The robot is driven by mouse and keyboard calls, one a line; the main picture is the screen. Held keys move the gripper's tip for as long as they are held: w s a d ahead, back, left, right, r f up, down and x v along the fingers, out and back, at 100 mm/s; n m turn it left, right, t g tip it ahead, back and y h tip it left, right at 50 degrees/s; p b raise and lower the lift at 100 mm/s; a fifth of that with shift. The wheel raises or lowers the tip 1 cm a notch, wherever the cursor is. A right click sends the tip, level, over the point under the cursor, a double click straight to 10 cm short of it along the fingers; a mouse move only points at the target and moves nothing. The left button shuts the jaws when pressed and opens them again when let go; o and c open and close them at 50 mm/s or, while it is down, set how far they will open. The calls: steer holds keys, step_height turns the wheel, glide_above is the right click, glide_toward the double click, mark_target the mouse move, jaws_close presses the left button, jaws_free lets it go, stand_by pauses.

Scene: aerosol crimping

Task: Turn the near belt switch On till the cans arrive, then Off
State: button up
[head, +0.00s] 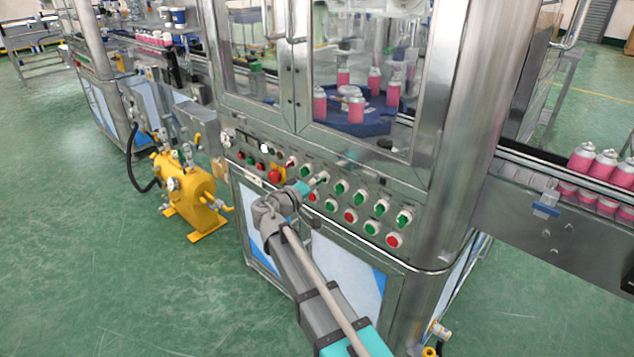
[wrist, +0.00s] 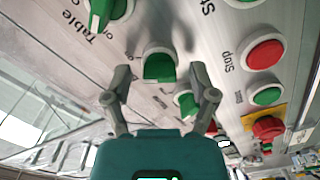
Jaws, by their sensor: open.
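A row of green selector switches runs along the machine's front panel (head: 325,212). My gripper (head: 320,179) is at the upper row, its fingers close to the panel. In the wrist view, my open gripper (wrist: 160,95) has a finger on each side of a green knob (wrist: 158,66), with gaps on both sides. The knob's own label is not readable, so I cannot tell which belt it serves. Pink cans (head: 598,168) stand on the right-hand belt, and more pink cans (head: 356,108) stand inside the machine.
A knob labelled Table (wrist: 108,10) sits beside the gripped area. A yellow pump unit (head: 187,190) stands on the floor at left. Open green floor lies in front.

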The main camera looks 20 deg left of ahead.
jaws_close()
steer(key=shift+n, duration=0.3)
steer(key=n, duration=1.1)
steer(key=shift+f, duration=0.1)
stand_by(0.4)
steer(key=shift+d, duration=0.1)
stand_by(0.4)
jaws_free()
